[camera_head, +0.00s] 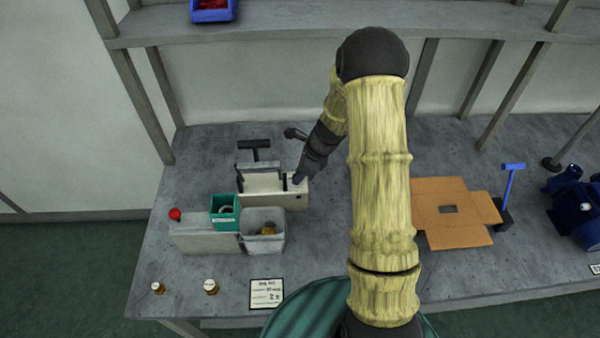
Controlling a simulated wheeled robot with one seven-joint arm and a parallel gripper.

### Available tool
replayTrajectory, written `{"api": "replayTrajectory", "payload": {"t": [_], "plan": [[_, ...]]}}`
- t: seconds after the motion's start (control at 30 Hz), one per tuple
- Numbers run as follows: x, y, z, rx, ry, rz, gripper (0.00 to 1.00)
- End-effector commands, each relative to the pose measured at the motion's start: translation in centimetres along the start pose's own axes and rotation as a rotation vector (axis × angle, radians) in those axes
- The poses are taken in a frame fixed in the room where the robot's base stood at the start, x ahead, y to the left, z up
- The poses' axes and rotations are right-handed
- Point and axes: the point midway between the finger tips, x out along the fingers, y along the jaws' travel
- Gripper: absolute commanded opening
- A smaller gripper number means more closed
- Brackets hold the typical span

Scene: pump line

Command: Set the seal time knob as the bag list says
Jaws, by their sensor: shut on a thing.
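The bag sealer (262,183) is a pale box with a black T-shaped handle (255,146), standing on the left part of the grey bench. My gripper (298,178) comes down from the upper right onto the right end of the sealer's top. It is shut on what appears to be the seal time knob, which the fingers hide. The knob's pointer and any scale marks cannot be made out. The bag list (266,293) looks to be the white card with dark writing at the bench's front edge; its small lines are hard to read from here.
A teal bin (225,210) and a grey bin (263,230) stand in front of the sealer, beside a red button (175,214). Two small brass-coloured parts (211,287) lie front left.

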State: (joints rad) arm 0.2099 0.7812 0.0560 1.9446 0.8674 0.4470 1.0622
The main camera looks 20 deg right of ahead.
Motion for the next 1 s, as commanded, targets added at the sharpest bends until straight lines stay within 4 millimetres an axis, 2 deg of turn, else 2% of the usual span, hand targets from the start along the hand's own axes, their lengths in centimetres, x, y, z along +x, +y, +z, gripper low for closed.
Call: {"api": "replayTrajectory", "payload": {"t": [0.13, 0.17, 0.27, 0.67, 0.87, 1.0], "plan": [[-0.1, -0.1, 0.2, -0.002, -0.003, -0.002, 0.04], [-0.1, -0.1, 0.2, -0.002, -0.003, -0.002, 0.31], [-0.1, -0.1, 0.1, -0.002, -0.002, -0.001, 0.49], [-0.6, -0.1, 0.1, -0.002, -0.001, -0.002, 0.49], [-3.3, -0.1, 0.1, -0.003, -0.001, -0.004, 0.49], [-6.1, -0.1, 0.1, -0.003, -0.001, -0.005, 0.49]]}}
